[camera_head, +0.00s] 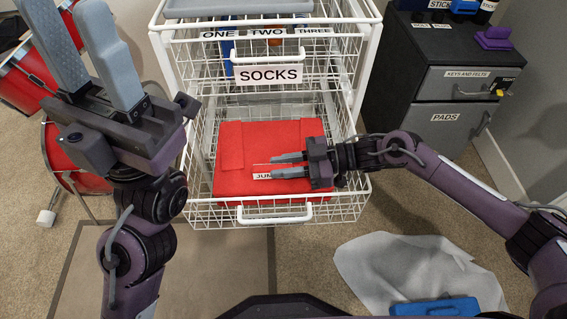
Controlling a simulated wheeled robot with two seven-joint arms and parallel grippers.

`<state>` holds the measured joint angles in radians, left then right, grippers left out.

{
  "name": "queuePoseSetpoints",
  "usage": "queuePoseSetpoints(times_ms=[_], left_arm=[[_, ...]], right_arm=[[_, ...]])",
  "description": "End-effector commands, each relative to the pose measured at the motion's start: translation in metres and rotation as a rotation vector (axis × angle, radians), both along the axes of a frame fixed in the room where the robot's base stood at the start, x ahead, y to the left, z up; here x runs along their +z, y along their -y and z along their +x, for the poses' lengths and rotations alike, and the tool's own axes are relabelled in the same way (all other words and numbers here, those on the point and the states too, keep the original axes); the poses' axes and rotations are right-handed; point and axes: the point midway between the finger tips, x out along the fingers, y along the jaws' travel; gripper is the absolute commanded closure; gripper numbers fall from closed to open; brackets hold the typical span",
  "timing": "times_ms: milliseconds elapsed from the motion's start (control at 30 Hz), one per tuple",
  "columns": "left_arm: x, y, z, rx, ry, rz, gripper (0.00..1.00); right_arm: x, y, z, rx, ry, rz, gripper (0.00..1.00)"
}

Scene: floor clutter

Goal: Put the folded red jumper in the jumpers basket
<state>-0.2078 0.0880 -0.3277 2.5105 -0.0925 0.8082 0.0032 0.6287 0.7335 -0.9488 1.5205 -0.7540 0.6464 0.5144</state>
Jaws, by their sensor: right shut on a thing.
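The folded red jumper (235,150) lies flat within the outline of the pulled-out lower wire basket (345,207). A white label starting "JUM" (263,176) shows in front of the red cloth, partly covered by my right gripper. My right gripper (268,165) reaches in from the right over the basket, its fingers shut on the jumper near its front right part. How firmly the jumper rests on the basket floor is hidden. My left gripper (82,45) is raised at the upper left, fingers apart and empty, clear of the basket.
A wire basket labelled SOCKS (268,75) is just above. A grey cabinet (450,85) with labelled drawers stands right. Red drums (25,75) stand left. A grey cloth (385,265) and a blue object (435,307) lie on the floor at the front right.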

Motion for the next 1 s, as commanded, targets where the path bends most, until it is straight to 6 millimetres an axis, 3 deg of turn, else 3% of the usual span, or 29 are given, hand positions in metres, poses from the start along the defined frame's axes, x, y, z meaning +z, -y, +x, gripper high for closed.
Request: queuePoseSetpoints(times_ms=[100, 133, 300, 667, 767, 1000], left_arm=[[0.001, -0.001, 0.000, 0.001, 0.001, -0.005, 0.64], [0.001, -0.001, 0.000, 0.001, 0.001, -0.005, 0.64], [0.001, -0.001, 0.000, 0.002, 0.000, -0.006, 0.64], [0.002, -0.001, 0.001, 0.002, -0.008, -0.003, 0.64], [0.007, 0.000, 0.001, 0.001, -0.012, 0.001, 0.64], [0.020, 0.000, 0.002, -0.003, -0.037, 0.004, 0.64]], right_arm=[[0.003, -0.001, 0.001, 0.001, 0.006, 0.005, 1.00], [0.003, -0.001, 0.001, 0.001, 0.006, 0.004, 0.76], [0.002, 0.000, 0.000, 0.001, 0.004, 0.003, 0.53], [0.005, 0.000, 0.000, 0.000, -0.002, -0.001, 0.53], [0.019, 0.000, 0.000, 0.000, 0.000, 0.000, 0.53], [0.077, 0.000, 0.000, 0.000, 0.003, 0.001, 0.53]])
